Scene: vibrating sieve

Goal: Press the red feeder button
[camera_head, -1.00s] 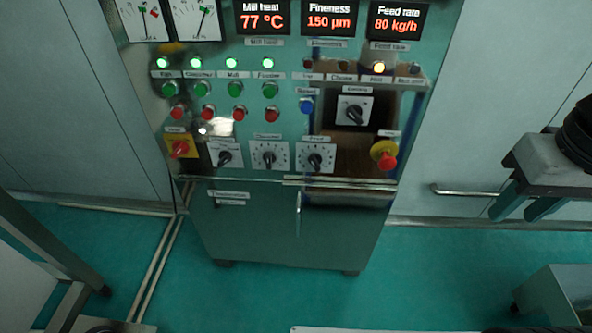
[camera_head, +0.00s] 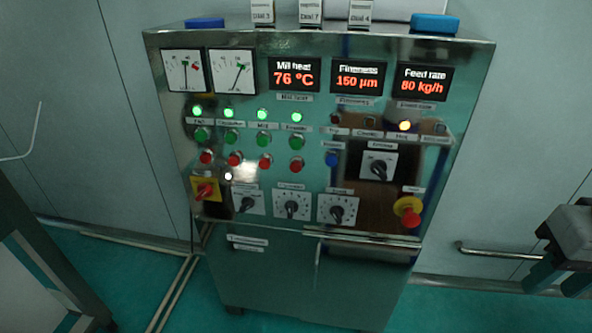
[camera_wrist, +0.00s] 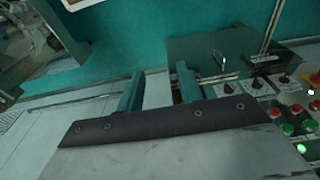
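The red feeder button (camera_head: 296,165) is the rightmost red button in the lower row of the steel control panel. It sits below the green feeder button (camera_head: 296,144) and a lit green lamp. In the wrist view the red feeder button (camera_wrist: 275,112) appears to be the leftmost red one, with the panel turned over. My gripper (camera_head: 560,280) is at the right edge of the head view, to the right of the cabinet and apart from it. In the wrist view my gripper's (camera_wrist: 160,70) two teal fingers are apart with nothing between them.
A blue button (camera_head: 331,159) is just right of the feeder button. Knobs (camera_head: 291,207) lie below. A red emergency stop (camera_head: 410,213) and a red rotary switch (camera_head: 205,190) flank them. A wall rail (camera_head: 500,253) is right of the cabinet. A bench (camera_head: 45,265) stands left.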

